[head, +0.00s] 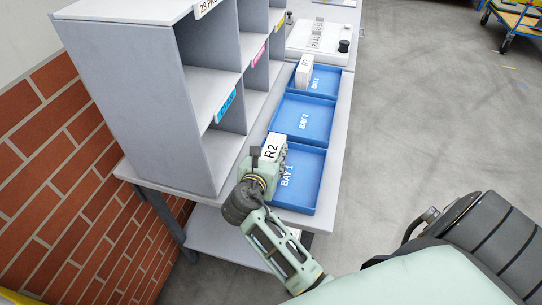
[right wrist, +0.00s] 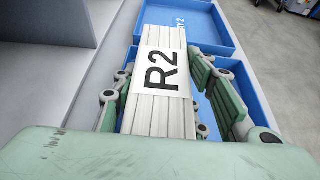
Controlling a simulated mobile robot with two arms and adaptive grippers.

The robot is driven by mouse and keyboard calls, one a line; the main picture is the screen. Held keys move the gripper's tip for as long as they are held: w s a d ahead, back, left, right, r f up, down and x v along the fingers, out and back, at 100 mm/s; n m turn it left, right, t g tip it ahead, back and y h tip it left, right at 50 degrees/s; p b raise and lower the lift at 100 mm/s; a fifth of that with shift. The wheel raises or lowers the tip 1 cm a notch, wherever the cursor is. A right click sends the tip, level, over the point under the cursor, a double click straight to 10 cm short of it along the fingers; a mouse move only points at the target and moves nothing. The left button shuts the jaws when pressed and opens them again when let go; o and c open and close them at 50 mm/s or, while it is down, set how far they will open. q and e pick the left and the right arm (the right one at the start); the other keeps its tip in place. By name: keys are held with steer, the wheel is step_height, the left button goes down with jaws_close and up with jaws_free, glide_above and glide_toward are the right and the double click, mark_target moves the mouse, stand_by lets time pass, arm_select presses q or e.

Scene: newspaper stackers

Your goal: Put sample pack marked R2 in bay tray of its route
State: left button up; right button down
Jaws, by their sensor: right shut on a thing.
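The sample pack marked R2 (head: 270,150) is a white bundle with a black-lettered label. My right gripper (right wrist: 163,90) is shut on it, one finger on each side in the right wrist view. The pack is over the left part of the blue Bay 1 tray (head: 313,185); whether it touches the tray floor I cannot tell. The blue Bay 2 tray (head: 310,118) lies just beyond and looks empty. It also shows in the right wrist view (right wrist: 215,28). The Bay 3 tray (head: 325,82) is farthest and holds another white pack (head: 304,73), its digit unclear. My left gripper is out of view.
A grey pigeonhole rack (head: 140,90) with coloured labels stands close along the left of the trays. The grey table's edge runs along the right, with open floor (head: 430,120) beyond.

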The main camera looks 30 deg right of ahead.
steer(key=c, duration=1)
jaws_free()
steer(key=shift+f, duration=0.1)
steer(key=shift+c, duration=0.2)
steer(key=shift+p+v, duration=4.2)
steer(key=shift+v, duration=1.85)
